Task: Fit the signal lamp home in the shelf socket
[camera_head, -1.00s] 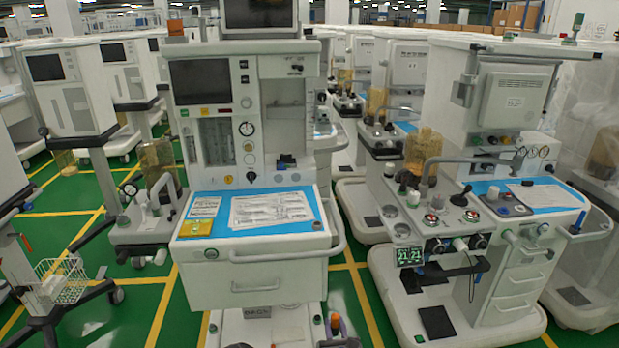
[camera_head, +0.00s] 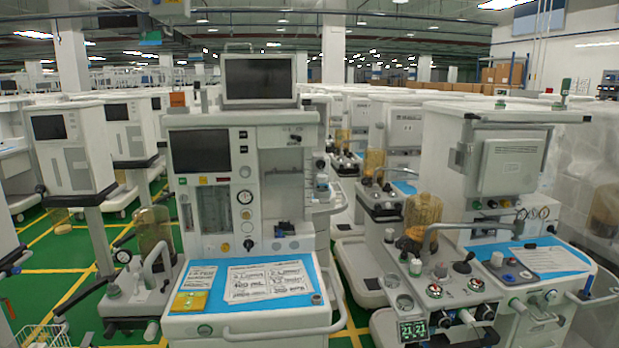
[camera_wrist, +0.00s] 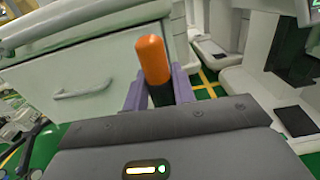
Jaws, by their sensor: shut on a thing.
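The signal lamp (camera_wrist: 153,60) has an orange rounded cap and a dark lower part. In the wrist view it stands between the two purple-grey fingers of my gripper (camera_wrist: 160,90), which is shut on its dark part. The orange cap sticks out past the fingers, clear of other things. The lower end of the lamp is hidden by the gripper body. My gripper and the lamp are out of the head view. I cannot make out the shelf socket in either view; the flat top shelf of the middle cart (camera_head: 245,119) shows in the head view.
A monitor (camera_head: 258,80) and a small orange block (camera_head: 177,99) stand at the middle cart's top. Its blue worktop (camera_head: 212,306) carries papers. A second cart (camera_head: 440,150) stands right, with a small green-topped item (camera_head: 565,88) above. A white drawer front (camera_wrist: 80,85) is close to my gripper.

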